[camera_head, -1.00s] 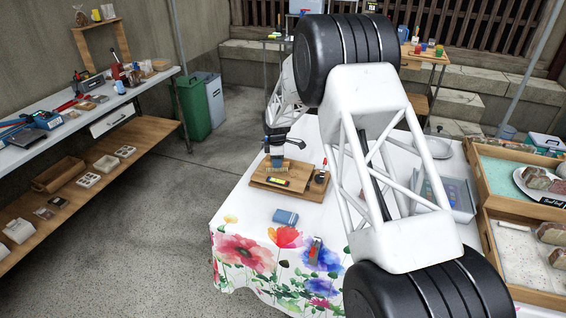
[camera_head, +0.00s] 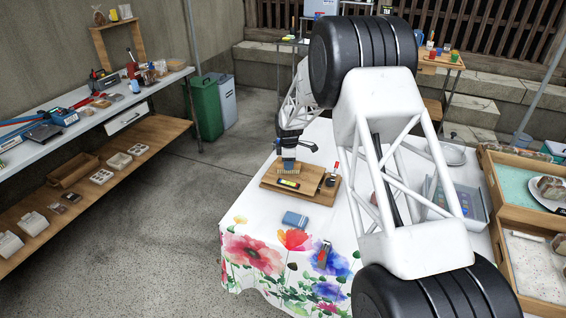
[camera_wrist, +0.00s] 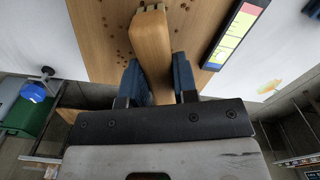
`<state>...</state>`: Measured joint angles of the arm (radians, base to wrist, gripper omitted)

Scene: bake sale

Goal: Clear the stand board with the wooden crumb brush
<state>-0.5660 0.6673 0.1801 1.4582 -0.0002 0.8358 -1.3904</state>
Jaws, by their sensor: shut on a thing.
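The stand board (camera_head: 318,196) is a stepped wooden board on the white, flower-printed table. It also shows in the wrist view (camera_wrist: 95,30), with several brown crumbs (camera_wrist: 118,22) scattered beside the brush. My gripper (camera_head: 289,163) is over the board's back left part, pointing down. Its blue fingers are shut on the wooden crumb brush (camera_wrist: 151,45), one on each side of the handle. The brush's pale bristles (camera_head: 286,171) show low over the board; I cannot tell whether they touch it. A black item with a coloured label (camera_head: 289,184) lies on the board in front of the brush.
A small dark item with red (camera_head: 331,180) stands at the board's right side. A blue box (camera_head: 295,219) and a red-and-grey item (camera_head: 323,252) lie nearer the table's front. Wooden trays (camera_head: 497,205) are at the right. My arm hides the table's middle.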

